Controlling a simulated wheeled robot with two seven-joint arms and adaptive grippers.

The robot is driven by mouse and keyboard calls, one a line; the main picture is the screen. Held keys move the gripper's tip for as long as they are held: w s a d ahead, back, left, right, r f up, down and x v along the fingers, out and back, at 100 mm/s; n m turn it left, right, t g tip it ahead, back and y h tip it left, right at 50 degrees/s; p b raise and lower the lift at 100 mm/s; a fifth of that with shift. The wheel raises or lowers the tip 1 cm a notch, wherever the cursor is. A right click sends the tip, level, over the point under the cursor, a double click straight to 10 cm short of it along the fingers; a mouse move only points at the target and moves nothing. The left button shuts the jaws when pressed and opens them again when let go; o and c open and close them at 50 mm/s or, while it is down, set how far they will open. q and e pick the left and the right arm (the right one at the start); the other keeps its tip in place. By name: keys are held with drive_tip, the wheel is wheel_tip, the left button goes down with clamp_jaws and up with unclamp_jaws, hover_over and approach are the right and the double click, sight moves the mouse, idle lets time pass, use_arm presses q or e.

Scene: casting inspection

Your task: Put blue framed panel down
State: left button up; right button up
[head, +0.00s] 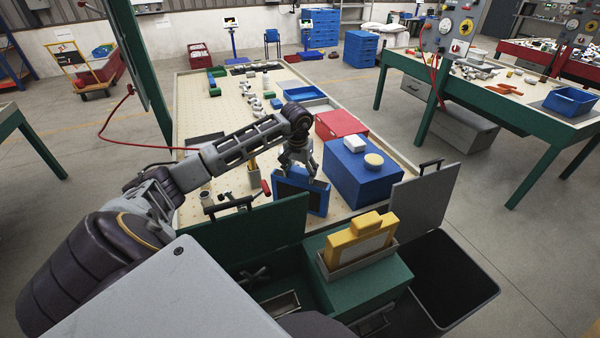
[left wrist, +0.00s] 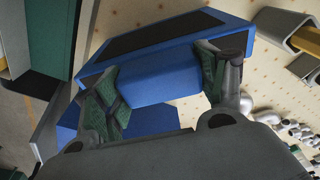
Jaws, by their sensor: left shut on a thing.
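The blue framed panel (head: 318,201) has a blue rim and a dark face. In the head view it stands tilted over the near part of the pegboard table (head: 237,108). My left gripper (head: 297,170) is at its upper edge. In the left wrist view, the two green-padded fingers of the gripper (left wrist: 165,95) are shut on a blue block-like part of the panel (left wrist: 160,45). I cannot tell whether the panel's lower edge touches the table. My right gripper is not in view.
A large blue box (head: 362,182) with a white item and a round tan item on top stands just right of the panel. A red box (head: 341,122) is behind it. A yellow framed panel (head: 360,240) sits in a holder in front.

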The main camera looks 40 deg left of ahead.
use_arm(q)
drive_tip(key=o, duration=1.1)
drive_tip(key=shift+r, duration=0.1)
drive_tip(key=shift+s+d+r+b, duration=0.1)
drive_tip(key=shift+s+r, duration=0.15)
drive_tip(key=shift+r, duration=1.75)
drive_tip(key=shift+s+d+r+b, duration=0.1)
drive_tip(key=shift+s+r, duration=0.1)
drive_tip(key=shift+r, duration=1.75)
drive_tip(key=shift+s+r+b, duration=0.1)
drive_tip(key=shift+s+r, duration=0.15)
drive_tip(key=shift+r, duration=1.75)
